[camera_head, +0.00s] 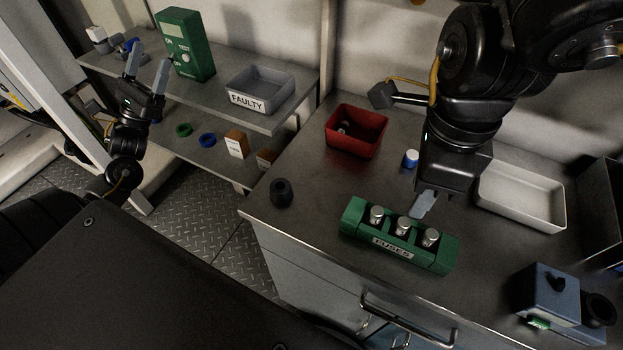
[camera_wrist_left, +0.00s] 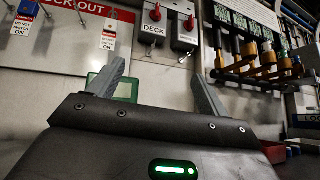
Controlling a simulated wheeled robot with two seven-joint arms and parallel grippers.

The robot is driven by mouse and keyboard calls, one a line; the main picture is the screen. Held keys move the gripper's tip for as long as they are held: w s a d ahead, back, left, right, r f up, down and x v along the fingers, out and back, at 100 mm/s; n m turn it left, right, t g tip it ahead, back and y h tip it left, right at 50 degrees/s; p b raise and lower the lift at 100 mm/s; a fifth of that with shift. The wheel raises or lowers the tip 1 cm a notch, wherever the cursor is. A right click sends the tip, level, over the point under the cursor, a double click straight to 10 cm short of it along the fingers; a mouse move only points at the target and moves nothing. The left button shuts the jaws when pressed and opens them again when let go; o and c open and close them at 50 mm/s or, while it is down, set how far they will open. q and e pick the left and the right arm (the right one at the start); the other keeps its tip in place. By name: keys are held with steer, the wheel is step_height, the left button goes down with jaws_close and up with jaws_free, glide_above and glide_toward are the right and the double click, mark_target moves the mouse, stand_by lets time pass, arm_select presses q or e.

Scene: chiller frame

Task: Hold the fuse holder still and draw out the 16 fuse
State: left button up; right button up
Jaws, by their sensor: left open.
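The green fuse holder (camera_head: 358,226), labelled FUSES, lies on the metal worktop. Three silver-capped fuses stand in it: a left one (camera_head: 377,214), a middle one (camera_head: 402,226) and a right one (camera_head: 431,238). Their ratings are not readable, so I cannot tell which is the 16 fuse. My right gripper (camera_head: 423,204) points down just behind the holder, near the middle and right fuses; its finger opening is not clear. My left gripper (camera_head: 148,72) is open and empty over the shelf at the left, far from the holder. Its spread fingers also show in the left wrist view (camera_wrist_left: 158,85).
A red bin (camera_head: 356,147), a white tray (camera_head: 520,211) and a blue-capped item (camera_head: 411,159) are behind the holder. A black cup (camera_head: 282,193) stands left, a blue-grey device (camera_head: 551,290) right. The shelf holds a green tester (camera_head: 186,45) and a FAULTY tray (camera_head: 260,104).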

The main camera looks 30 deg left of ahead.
arm_select(q)
steer(key=w+d+r+m+g+h, duration=0.1)
steer(key=w+d+m+g+h, duration=0.25)
steer(key=d, duration=0.55)
steer(key=w+d+r+m+g+h, duration=0.1)
steer(key=d+m+g+h, duration=0.1)
steer(key=d+g+h, duration=0.5)
steer(key=w+d+r+m+g+h, duration=0.1)
steer(key=w+d+m+g+h, duration=0.2)
steer(key=d, duration=0.7)
steer(key=s+d+f+m+g+y, duration=0.1)
steer(key=s+d+f+g, duration=0.2)
steer(key=d+g, duration=0.25)
steer(key=s+d+f+m+g+y, duration=0.2)
steer(key=s+d+g, duration=0.2)
steer(key=d, duration=0.3)
steer(key=m+g+y, duration=0.2)
steer(key=g+y, duration=0.2)
glide_toward(363, 218)
steer(key=r, duration=0.3)
steer(key=shift+s+a+n, duration=0.1)
steer(key=shift+a+n, duration=0.1)
steer(key=shift+n, duration=0.05)
steer(key=shift+s+f+y, duration=0.25)
steer(key=shift+f+y, duration=0.2)
steer(key=shift+f, duration=0.05)
steer(key=x, duration=1)
steer(key=shift+d+f, duration=0.1)
steer(key=shift+d, duration=0.25)
